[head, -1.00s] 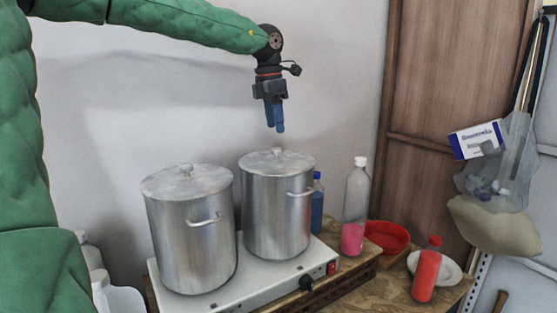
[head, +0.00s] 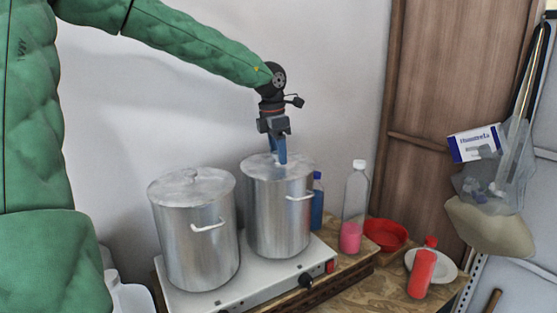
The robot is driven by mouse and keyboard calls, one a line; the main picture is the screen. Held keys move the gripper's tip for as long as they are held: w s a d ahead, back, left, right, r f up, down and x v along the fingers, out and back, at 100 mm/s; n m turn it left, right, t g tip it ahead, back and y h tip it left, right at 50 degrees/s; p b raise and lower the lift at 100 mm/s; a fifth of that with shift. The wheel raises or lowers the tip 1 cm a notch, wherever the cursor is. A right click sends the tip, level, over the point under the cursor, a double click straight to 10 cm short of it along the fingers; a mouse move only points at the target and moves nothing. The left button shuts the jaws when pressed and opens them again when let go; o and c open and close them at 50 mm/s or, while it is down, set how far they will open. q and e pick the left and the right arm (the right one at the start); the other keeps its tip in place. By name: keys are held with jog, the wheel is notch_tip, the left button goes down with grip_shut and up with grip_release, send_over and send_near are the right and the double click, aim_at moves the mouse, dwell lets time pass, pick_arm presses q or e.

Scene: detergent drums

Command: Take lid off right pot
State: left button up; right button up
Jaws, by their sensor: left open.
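Two tall steel pots stand on a white hot plate. The right pot (head: 278,217) has its metal lid (head: 299,167) on. The left pot (head: 198,240) is also covered by a lid (head: 190,187). My left gripper (head: 279,161), with blue fingers, points down at the middle of the right pot's lid. It is open, with its fingertips at the lid's knob. The fingers hide most of the knob, and I cannot tell whether they touch it. My right gripper is not in view.
The hot plate (head: 238,275) sits on a wooden table. Right of the right pot are a blue bottle (head: 317,205), a clear bottle with pink liquid (head: 354,207), a red bowl (head: 386,234) and a red bottle (head: 422,272) by a white plate (head: 445,266). A wall stands close behind.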

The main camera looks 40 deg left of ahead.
pick_arm(q)
jog(key=shift+s+a+f, duration=0.1)
jog(key=shift+a, duration=0.05)
jog(key=shift+s, duration=0.1)
jog(key=c, duration=0.3)
grip_shut()
